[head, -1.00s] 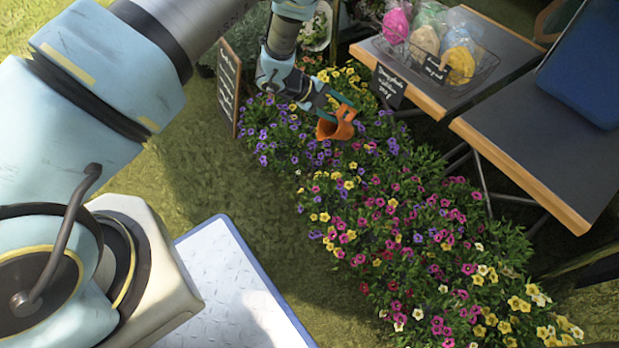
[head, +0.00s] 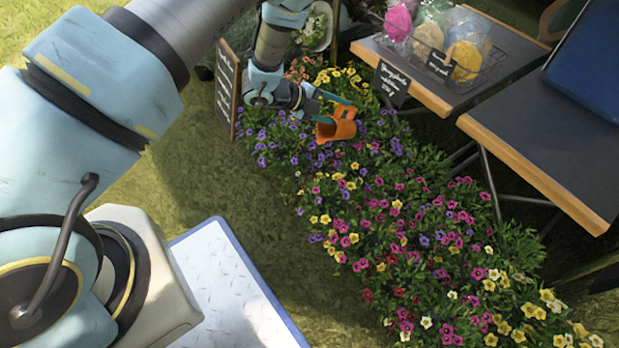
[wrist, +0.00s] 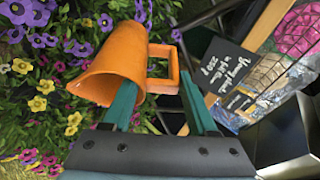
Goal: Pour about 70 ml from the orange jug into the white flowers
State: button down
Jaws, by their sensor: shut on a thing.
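The orange jug (head: 338,124) is above the purple flowers in the far part of the flower bed. My gripper (head: 334,107) is shut on it at the handle side, with its teal fingers beside the handle. In the wrist view the jug (wrist: 112,68) has its wide end toward the lower left, and the fingers of my gripper (wrist: 158,88) are close to the square handle. The inside of the jug and any liquid are hidden. Small white flowers (head: 426,322) show at the near end of the bed, well apart from the jug.
Mixed purple, pink and yellow flowers (head: 345,215) fill the bed. A chalkboard sign (head: 228,88) stands left of my gripper. Dark tables (head: 530,130) with a wire basket (head: 455,75) border the right side. Grass (head: 230,190) is open on the left.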

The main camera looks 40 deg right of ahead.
jog(key=shift+a+f+h+b, duration=0.3)
jog(key=shift+h+b, duration=0.1)
jog(key=shift+b, duration=0.35)
jog(key=shift+r, duration=0.15)
jog(key=shift+a+f+h+b, duration=0.2)
jog(key=shift+a+h+b, duration=0.3)
jog(key=shift+b, duration=0.85)
jog(key=shift+d+f+m+h+b, duration=0.1)
jog(key=shift+d+m+h+b, duration=0.15)
jog(key=shift+b, duration=0.25)
jog(key=shift+a+f+h+b, duration=0.2)
jog(key=shift+a+h+b, duration=0.15)
jog(key=shift+b, duration=0.55)
jog(key=shift+r, duration=0.1)
